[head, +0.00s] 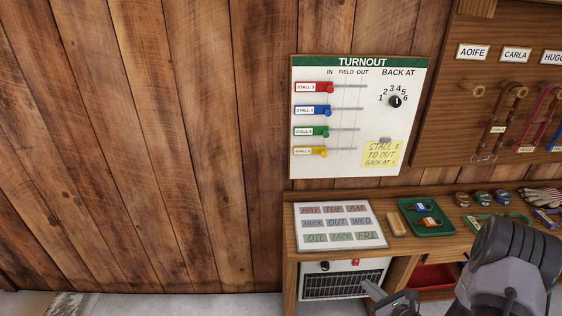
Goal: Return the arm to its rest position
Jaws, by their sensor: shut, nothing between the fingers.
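My arm comes in at the lower right corner, in front of the wooden bench. My gripper (372,288) shows low in the picture, its narrow grey fingers pointing up and left, in front of the bench's lower part. It is shut and empty. Part of its body is cut off by the bottom edge.
A bench (289,228) holds a word-tile board (380,241), a green tray (407,207) and several small items. Above hangs a turnout board (340,170) with coloured sliders and a dial (395,101). A dark grille (335,286) and red bin (432,277) sit below.

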